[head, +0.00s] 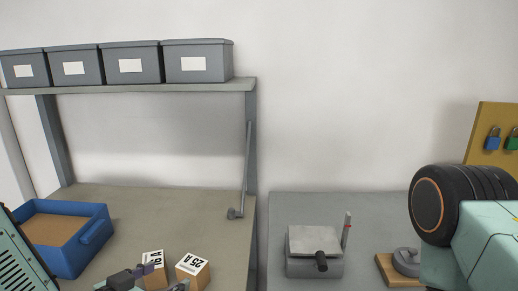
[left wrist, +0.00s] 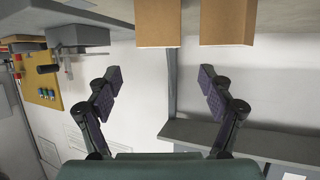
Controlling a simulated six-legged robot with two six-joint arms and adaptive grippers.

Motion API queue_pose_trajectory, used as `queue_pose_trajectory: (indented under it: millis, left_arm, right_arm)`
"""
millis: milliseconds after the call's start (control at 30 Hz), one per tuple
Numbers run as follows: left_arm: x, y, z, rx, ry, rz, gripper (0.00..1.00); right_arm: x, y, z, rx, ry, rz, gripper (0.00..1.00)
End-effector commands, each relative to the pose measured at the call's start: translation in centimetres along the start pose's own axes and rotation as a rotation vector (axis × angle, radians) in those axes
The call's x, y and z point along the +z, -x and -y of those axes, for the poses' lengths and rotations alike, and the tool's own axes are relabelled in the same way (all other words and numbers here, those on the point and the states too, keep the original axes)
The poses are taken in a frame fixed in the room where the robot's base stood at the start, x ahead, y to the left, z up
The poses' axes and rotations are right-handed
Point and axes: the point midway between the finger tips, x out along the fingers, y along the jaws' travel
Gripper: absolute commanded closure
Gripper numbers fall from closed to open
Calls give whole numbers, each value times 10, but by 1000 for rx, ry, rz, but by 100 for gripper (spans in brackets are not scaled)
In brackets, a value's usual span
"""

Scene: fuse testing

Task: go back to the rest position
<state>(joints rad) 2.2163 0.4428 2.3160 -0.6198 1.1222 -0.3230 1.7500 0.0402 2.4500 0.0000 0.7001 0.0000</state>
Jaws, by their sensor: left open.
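My left gripper (head: 163,278) shows at the bottom edge of the head view, partly cut off, in front of two light wooden blocks. One block, marked "25 A" (head: 193,271), stands on the left bench. The other block (head: 153,262) has partly hidden lettering and is beside it. In the left wrist view, my left gripper (left wrist: 160,80) has its two dark fingers spread wide with nothing between them. The two blocks (left wrist: 157,22) (left wrist: 228,22) hang at the top of that upside-down picture, apart from the fingers. My right gripper is not in view.
A blue tray (head: 93,238) stands on the left bench. A shelf (head: 180,88) above holds several grey bins (head: 198,64). A grey box device with a lever (head: 315,265) and a wooden base with a grey part (head: 395,272) are on the right bench. Padlocks hang on a yellow board (head: 492,150).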

Motion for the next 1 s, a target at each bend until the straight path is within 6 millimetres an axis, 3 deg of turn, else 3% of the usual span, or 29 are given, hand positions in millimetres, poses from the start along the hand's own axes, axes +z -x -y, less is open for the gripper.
queue_pose_trajectory:
  millis: [700, 1000]
  left_arm:
    - [0, -86, 0, 1, -2, -1, 19]
    - [3, -96, 0, 0, 1, -1, 19]
  right_arm:
    - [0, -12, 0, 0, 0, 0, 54]
    - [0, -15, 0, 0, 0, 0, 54]
